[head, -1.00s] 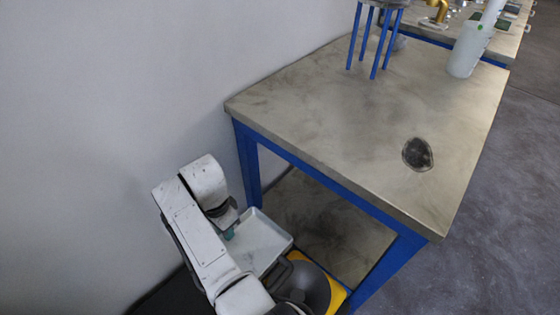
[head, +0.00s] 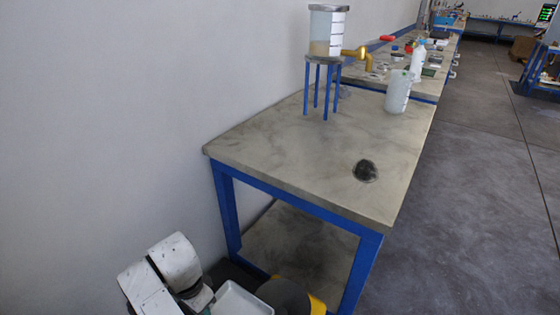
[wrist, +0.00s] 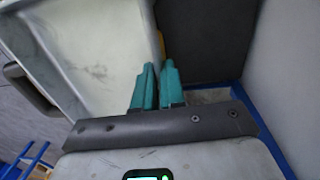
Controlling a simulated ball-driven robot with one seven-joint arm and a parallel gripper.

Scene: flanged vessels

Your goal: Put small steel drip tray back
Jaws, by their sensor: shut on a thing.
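The small steel drip tray (head: 238,300) is a pale, shallow, rimmed tray at the bottom edge of the head view, partly cut off. It is below the tabletop height, beside the near end of the bench. My gripper (wrist: 155,86) has teal fingers close together, shut on the tray's rim; the exact contact is hard to see. In the wrist view the tray (wrist: 85,45) seems to be the pale, smudged surface left of the fingers.
The bench (head: 290,150) has a worn top, blue frame and lower shelf (head: 295,250). A dark round patch (head: 365,170) lies near its front right. A white measuring jug (head: 398,92) stands right of the stand. The middle top is clear. A wall is left; open floor is right.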

